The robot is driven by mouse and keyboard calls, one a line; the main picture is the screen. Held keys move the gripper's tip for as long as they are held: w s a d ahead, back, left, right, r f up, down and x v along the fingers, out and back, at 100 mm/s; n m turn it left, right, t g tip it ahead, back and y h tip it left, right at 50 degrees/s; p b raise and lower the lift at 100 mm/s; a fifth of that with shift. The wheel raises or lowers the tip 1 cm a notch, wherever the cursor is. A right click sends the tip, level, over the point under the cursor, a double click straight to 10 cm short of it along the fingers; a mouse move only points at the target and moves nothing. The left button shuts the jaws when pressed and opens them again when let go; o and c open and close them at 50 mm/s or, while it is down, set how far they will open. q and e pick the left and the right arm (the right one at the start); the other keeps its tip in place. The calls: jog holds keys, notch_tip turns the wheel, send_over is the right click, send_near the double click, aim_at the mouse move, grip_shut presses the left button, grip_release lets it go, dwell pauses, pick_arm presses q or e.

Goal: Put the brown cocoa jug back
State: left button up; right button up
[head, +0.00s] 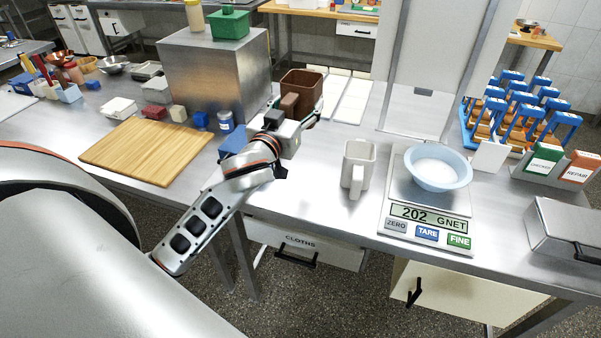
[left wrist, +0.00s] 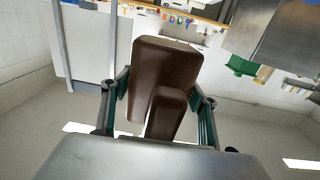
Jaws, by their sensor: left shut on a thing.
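My right gripper is not in view.
A white jug (head: 357,168) stands right of my arm, beside a scale (head: 398,193) bearing a blue bowl (head: 438,171). The steel box (head: 213,75) and wooden board (head: 145,152) are left. Blue-orange racks (head: 515,112) stand right.

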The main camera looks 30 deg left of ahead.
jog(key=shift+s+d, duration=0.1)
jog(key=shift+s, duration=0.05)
pick_arm(q)
jog(key=shift+f, duration=0.2)
notch_tip(320, 180, down, 15)
jog(key=shift+f+b, duration=0.15)
jog(key=shift+b, duration=1.05)
notch_tip(320, 180, down, 4)
jog(key=shift+r+b, duration=0.1)
jog(key=shift+b, duration=0.5)
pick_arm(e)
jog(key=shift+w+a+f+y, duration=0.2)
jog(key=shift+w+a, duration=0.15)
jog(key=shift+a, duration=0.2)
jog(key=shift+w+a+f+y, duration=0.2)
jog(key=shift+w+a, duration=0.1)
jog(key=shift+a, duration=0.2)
